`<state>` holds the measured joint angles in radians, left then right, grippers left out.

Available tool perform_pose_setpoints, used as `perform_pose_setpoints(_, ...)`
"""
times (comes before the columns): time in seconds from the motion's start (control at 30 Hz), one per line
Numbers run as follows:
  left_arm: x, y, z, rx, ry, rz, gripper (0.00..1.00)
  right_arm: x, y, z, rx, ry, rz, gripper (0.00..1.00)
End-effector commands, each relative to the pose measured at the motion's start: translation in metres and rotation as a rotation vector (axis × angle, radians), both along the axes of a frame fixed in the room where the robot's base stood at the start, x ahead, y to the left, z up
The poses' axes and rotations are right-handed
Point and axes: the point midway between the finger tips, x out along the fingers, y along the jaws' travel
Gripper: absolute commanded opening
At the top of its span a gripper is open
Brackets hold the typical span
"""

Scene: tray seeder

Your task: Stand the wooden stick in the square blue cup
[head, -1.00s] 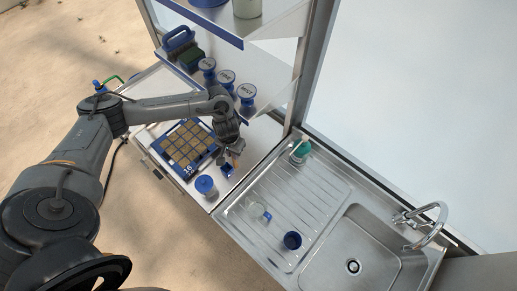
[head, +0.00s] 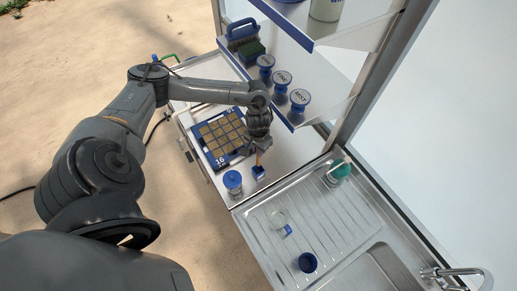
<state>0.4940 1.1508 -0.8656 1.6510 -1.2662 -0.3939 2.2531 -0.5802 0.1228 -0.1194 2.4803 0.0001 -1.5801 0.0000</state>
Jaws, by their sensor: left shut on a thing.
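My left gripper (head: 259,148) points down at the right side of the seed tray. It is shut on the wooden stick (head: 259,159), a thin orange-brown piece that hangs below the fingers. The square blue cup (head: 259,173) stands on the white worktop directly below. The stick's lower end meets the cup's opening in the picture; I cannot tell whether it is inside or just above. The fingers hide the stick's upper part. My right gripper is not in view.
A blue-framed seed tray (head: 222,162) lies left of the cup. A blue-lidded jar (head: 233,182) stands close by at lower left. The steel sink (head: 335,225) at right holds a dark blue cup (head: 307,263).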

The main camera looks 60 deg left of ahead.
Motion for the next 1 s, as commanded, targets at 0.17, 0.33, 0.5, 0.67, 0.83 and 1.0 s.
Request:
perform_pose_setpoints(0.17,0.0,0.0,-0.016,0.0,-0.001,0.0,0.0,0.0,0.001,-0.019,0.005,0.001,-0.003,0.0)
perform_pose_setpoints(0.33,0.0,0.0,-0.027,0.001,-0.001,0.001,0.0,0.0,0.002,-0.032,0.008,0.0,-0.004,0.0)
perform_pose_setpoints(0.5,0.0,0.001,-0.038,0.001,-0.001,0.001,0.0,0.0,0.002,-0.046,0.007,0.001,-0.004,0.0)
perform_pose_setpoints(0.67,0.0,0.0,-0.049,0.0,0.001,0.0,0.0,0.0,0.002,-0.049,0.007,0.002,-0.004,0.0)
perform_pose_setpoints(0.83,0.0,0.0,-0.062,0.001,0.001,0.002,0.0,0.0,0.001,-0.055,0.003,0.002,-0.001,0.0)
perform_pose_setpoints(1.0,0.0,0.0,-0.075,0.0,0.0,0.001,0.0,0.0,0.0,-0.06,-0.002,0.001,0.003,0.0)
